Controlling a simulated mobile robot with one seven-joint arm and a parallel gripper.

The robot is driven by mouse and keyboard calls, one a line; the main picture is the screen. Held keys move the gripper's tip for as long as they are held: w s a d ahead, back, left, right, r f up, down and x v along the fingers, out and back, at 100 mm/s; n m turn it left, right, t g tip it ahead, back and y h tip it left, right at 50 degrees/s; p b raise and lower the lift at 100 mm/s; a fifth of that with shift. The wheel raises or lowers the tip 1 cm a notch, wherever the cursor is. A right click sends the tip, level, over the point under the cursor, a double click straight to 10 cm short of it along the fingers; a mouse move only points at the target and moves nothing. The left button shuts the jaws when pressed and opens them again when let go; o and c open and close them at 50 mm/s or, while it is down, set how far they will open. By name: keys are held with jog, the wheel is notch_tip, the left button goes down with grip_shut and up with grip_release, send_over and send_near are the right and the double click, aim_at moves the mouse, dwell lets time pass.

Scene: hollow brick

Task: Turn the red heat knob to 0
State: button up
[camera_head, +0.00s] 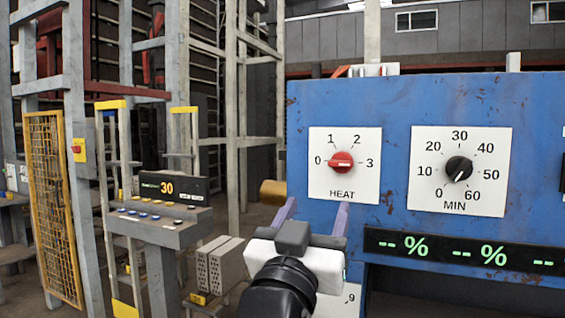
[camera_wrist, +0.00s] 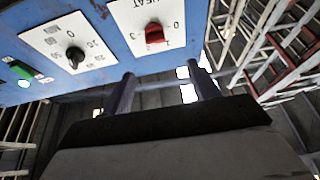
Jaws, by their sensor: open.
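The red heat knob (camera_head: 341,162) sits on a white plate (camera_head: 343,187) marked 0 to 3 and HEAT, on the blue panel. Its grip bar lies about level between 0 at left and 3 at right. I cannot tell for sure which end is the pointer. The knob also shows in the wrist view (camera_wrist: 155,33), above and beyond the fingertips. My gripper (camera_head: 316,210) is open and empty, with its fingers apart below the heat plate in the head view. The wrist view shows my two fingers (camera_wrist: 160,72) with a gap between them, not touching the knob.
A black MIN knob (camera_head: 459,169) is to the right on its own white plate. A green-lit display (camera_head: 460,249) runs below it. At left stand a button console (camera_head: 160,225), a yellow mesh gate (camera_head: 52,205) and grey blocks (camera_head: 220,262).

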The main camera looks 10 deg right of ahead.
aim_at(339, 165)
jog(key=shift+d+r+m+g+h, duration=0.1)
jog(key=shift+d+m+g+h, duration=0.1)
jog(key=shift+m+g+h, duration=0.15)
jog(key=p+x, duration=1)
jog(key=x, duration=0.3)
jog(key=shift+w+d+p, duration=0.2)
jog(key=shift+w+p, duration=0.1)
jog(key=shift+p, duration=0.05)
jog(key=c, duration=1)
